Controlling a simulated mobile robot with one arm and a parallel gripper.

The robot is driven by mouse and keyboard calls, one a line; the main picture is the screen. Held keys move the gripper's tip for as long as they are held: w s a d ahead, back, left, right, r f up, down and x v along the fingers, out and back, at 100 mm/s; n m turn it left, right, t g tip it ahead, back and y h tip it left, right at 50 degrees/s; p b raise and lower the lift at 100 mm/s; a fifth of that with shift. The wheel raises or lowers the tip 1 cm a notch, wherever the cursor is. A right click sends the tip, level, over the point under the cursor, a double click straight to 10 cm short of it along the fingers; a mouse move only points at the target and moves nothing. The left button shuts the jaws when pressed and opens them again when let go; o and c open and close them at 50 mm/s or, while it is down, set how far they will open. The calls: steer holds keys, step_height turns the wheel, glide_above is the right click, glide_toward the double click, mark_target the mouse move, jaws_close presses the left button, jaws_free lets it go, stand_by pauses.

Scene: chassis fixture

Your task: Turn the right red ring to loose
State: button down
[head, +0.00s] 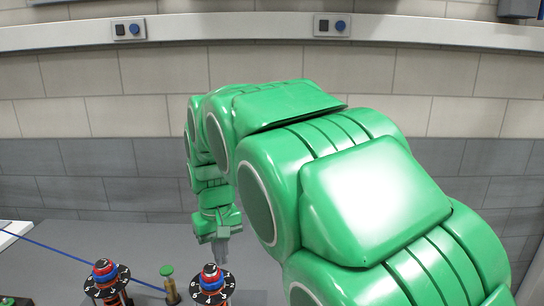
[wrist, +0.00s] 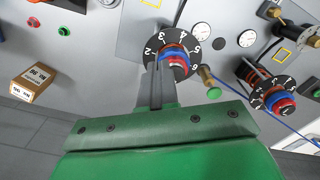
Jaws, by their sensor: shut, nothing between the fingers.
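The right red ring (head: 210,268) sits on a stack with a blue ring above a black numbered dial at the bottom of the head view. In the wrist view the same red ring (wrist: 176,63) shows just beyond my fingertips. My gripper (head: 222,256) points down, slightly right of and behind this stack. In the wrist view my gripper (wrist: 155,72) is shut and empty, its tips overlapping the dial's edge in the picture. I cannot tell whether they touch it. A similar left stack with a red ring (head: 103,265) also shows in the wrist view (wrist: 284,104).
A post with a green cap (head: 167,270) stands between the two stacks; it shows in the wrist view too (wrist: 213,92). A blue cable (head: 75,260) runs across the left side. A small labelled box (wrist: 33,82) lies at the left of the wrist view.

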steer(key=shift+a, duration=0.15)
steer(key=shift+s+a+f, duration=0.15)
steer(key=shift+a+f, duration=0.3)
steer(key=shift+f, duration=0.6)
steer(key=shift+s+a+f, duration=0.15)
steer(key=shift+a+f, duration=0.25)
steer(key=shift+f, duration=0.65)
steer(key=shift+s+a+f, duration=0.15)
steer(key=shift+a+f, duration=0.3)
steer(key=shift+f, duration=0.6)
steer(key=shift+w+d+r, duration=0.1)
steer(key=shift+w+d, duration=0.3)
steer(key=shift+d, duration=0.2)
steer(key=shift+s, duration=0.15)
steer(key=shift+s+d, duration=0.2)
steer(key=shift+s, duration=0.05)
